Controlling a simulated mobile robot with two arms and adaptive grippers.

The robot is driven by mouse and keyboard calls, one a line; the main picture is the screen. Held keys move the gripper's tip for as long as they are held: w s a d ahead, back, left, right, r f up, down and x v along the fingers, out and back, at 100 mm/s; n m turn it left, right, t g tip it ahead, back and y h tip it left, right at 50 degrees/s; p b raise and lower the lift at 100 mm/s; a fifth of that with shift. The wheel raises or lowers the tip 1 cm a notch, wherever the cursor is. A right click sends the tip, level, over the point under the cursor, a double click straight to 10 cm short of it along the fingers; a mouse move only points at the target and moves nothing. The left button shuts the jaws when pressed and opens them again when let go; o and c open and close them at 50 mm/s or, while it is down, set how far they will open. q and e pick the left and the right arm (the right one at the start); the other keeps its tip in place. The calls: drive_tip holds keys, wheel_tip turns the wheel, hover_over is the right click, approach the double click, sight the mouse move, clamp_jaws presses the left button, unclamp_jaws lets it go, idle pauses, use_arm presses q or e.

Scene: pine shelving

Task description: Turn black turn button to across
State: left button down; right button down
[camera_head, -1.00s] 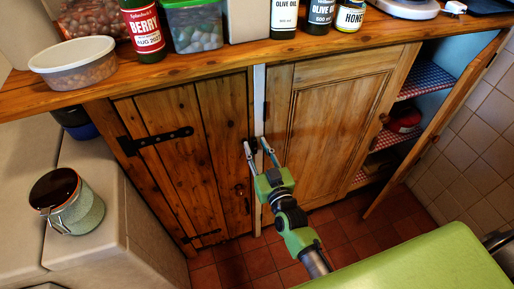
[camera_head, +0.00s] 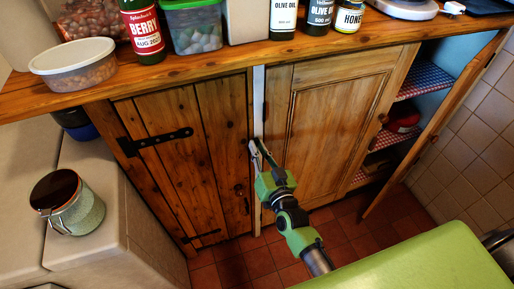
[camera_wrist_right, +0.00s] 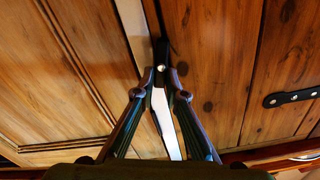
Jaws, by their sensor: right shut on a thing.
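The black turn button (camera_wrist_right: 162,52) shows in the right wrist view at the top centre, a narrow dark piece with a bright screw head. It runs roughly along the pale strip between the two cupboard doors, so it looks upright. My right gripper (camera_wrist_right: 164,74) has its fingertips closed in on both sides of it. In the head view my right gripper (camera_head: 258,146) is at the seam between the doors, its fingers close together and hiding the button. My left gripper is not in view.
A dark plank door (camera_head: 180,150) with black strap hinges is on the left, a paler panelled door (camera_head: 335,130) on the right. Further right a cupboard door (camera_head: 440,120) stands open. The worktop (camera_head: 210,66) above holds jars and bottles. A green surface (camera_head: 420,262) is in front.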

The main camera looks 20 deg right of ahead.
drive_tip(key=m, duration=0.3)
drive_tip(key=shift+d+f, duration=0.1)
drive_tip(key=shift+d, duration=0.1)
drive_tip(key=shift+d+f+m+b, duration=0.2)
drive_tip(key=shift+m+b, duration=0.25)
drive_tip(key=shift+m, duration=1.5)
drive_tip(key=shift+d+f+m+b, duration=0.1)
drive_tip(key=shift+f+m+b, duration=0.3)
drive_tip(key=shift+m, duration=1.5)
drive_tip(key=shift+d+f+m+b, duration=0.15)
drive_tip(key=shift+m+b, duration=0.4)
drive_tip(key=shift+m, duration=1.4)
drive_tip(key=c, duration=2.1)
unclamp_jaws()
drive_tip(key=shift+s, duration=0.1)
drive_tip(key=s, duration=1.2)
drive_tip(key=shift+d, duration=0.15)
